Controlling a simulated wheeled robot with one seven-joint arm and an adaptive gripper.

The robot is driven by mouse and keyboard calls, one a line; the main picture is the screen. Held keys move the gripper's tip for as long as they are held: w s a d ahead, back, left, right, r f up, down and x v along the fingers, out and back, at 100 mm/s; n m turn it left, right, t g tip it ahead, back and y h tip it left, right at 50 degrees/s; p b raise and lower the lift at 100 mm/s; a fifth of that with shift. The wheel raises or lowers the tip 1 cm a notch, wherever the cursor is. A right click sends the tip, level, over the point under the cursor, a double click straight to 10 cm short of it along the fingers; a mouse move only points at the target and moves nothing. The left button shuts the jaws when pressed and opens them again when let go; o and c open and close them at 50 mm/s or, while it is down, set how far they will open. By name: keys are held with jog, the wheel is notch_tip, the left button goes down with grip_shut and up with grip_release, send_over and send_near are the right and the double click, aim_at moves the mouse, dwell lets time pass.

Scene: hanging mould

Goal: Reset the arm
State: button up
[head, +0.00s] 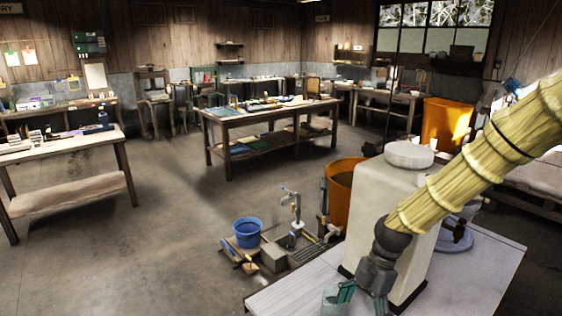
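My arm, in a pale yellow ribbed sleeve, reaches from the right edge down to the lower middle of the head view. My dark grey gripper (366,291) points down over the white-topped table (470,285), in front of a white dispenser (398,200). Teal parts show at its lower end, cut by the picture's bottom edge. A translucent greenish cup (333,303) is at its left side; I cannot tell whether the gripper touches it. The fingertips are too small and cut off to show their opening.
The dispenser, with a round lid, stands close behind my gripper and forearm. An orange bin (345,185), a blue bucket (247,232) and a tap (293,205) are beyond the table. Workbenches (265,112) line the room. The floor at left is clear.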

jog(key=s+a+f+m+b, duration=0.1)
jog(key=s+f+m+b, duration=0.4)
jog(key=f, duration=1)
jog(key=s+d+f+m+t+h+b, duration=0.1)
jog(key=s+d+f+m+b, duration=0.1)
jog(key=s+f+m, duration=0.7)
jog(key=s+d+f+m+t+h+b, duration=0.1)
jog(key=s+d+f+m+h+b, duration=0.1)
jog(key=s+f+m, duration=0.8)
jog(key=s+f, duration=0.4)
jog(key=s, duration=0.1)
jog(key=shift+s+f+t, duration=0.25)
jog(key=shift+t, duration=0.05)
